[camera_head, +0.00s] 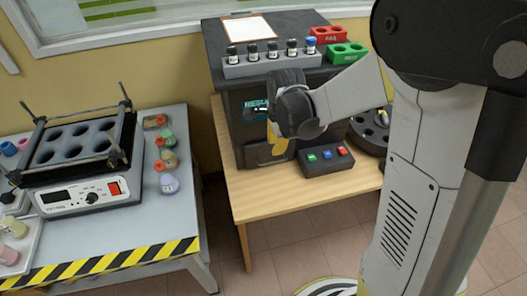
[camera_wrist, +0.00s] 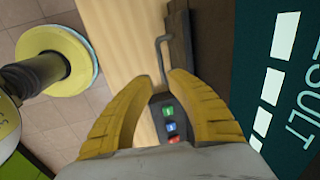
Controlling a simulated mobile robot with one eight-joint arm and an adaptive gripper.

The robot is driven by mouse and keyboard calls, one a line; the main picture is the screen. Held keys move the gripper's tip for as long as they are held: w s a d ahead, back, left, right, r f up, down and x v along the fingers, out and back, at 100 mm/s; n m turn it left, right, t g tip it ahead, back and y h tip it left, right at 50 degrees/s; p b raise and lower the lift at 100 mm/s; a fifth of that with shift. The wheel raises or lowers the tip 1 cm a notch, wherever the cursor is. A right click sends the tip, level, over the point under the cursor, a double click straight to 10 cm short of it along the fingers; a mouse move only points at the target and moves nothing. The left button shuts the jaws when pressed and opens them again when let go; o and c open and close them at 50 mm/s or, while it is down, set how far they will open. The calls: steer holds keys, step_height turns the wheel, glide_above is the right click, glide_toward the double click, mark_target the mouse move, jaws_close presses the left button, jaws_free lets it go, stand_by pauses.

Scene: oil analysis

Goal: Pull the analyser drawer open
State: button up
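The analyser (camera_head: 236,108) is a dark box on the wooden table, with a lit screen on its front. In the wrist view its screen (camera_wrist: 285,85) shows large at the right, with the letters "SULT" readable. A thin grey bar handle (camera_wrist: 159,58) sticks out from a dark brown front (camera_wrist: 181,38), which appears to be the drawer; I see no gap around it. My gripper (camera_wrist: 158,79) has yellow fingers spread apart, with the handle between and just beyond the tips. Contact cannot be told. In the head view my gripper (camera_head: 272,138) is at the analyser's front and hides the handle.
A button box (camera_head: 327,161) with green, blue and red buttons stands before the analyser. A dark round carousel (camera_head: 367,134) is to its right. Several vials (camera_head: 272,50) stand in a rack on top. A grey bench (camera_head: 170,215) is at left, with floor between.

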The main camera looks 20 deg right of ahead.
mark_target(273, 162)
steer(key=f+b, duration=0.1)
steer(key=f, duration=0.2)
steer(key=w+f+b, duration=0.1)
steer(key=f+b, duration=0.1)
steer(key=f, duration=0.2)
steer(key=w+f+b, duration=0.1)
steer(key=f, duration=0.2)
steer(key=shift+w+f, duration=0.1)
steer(key=shift+f, duration=0.1)
steer(key=shift+c, duration=0.4)
jaws_close()
